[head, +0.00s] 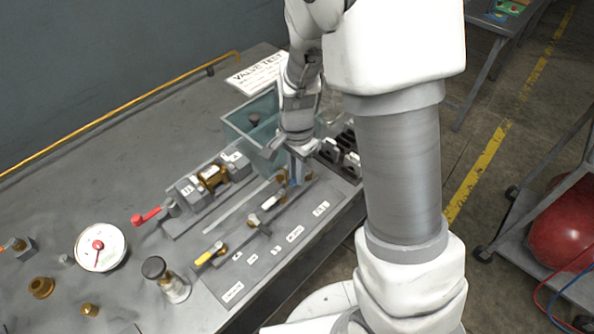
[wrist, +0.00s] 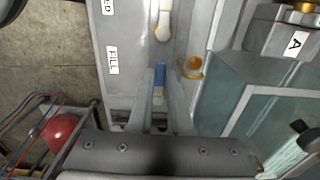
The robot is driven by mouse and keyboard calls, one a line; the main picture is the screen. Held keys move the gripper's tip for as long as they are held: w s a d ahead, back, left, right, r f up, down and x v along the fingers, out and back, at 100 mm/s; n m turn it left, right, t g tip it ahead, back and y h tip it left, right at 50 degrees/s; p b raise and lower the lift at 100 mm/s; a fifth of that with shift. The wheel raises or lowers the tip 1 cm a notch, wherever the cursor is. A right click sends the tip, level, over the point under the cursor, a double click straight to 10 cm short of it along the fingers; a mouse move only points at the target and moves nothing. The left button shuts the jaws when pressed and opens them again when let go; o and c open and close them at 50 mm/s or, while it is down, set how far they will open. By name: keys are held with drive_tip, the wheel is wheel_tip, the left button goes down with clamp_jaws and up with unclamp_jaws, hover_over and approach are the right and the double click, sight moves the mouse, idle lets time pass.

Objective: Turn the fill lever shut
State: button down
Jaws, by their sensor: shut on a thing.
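The blue fill lever (wrist: 160,78) lies between the two fingers of my gripper (wrist: 160,95) in the wrist view. My gripper is shut on it, and the fingers hide its sides and near end. The FILL label (wrist: 112,60) is on the panel to its left. In the head view my gripper (head: 295,157) points down at the right end of the valve panel (head: 262,263), with a bit of the blue lever (head: 294,178) showing under it. A brass fitting (wrist: 192,68) sits to the right of the lever in the wrist view.
A white lever (head: 269,203), a yellow lever (head: 208,256) and a red lever (head: 146,217) are on the bench. A clear tank (head: 240,118) stands close behind my gripper. A dial gauge (head: 101,247) is at left. A cart with a red ball-shaped tank (head: 563,235) stands at right.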

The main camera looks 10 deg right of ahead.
drive_tip(key=c, duration=0.8)
unclamp_jaws()
drive_tip(key=shift+c, duration=0.2)
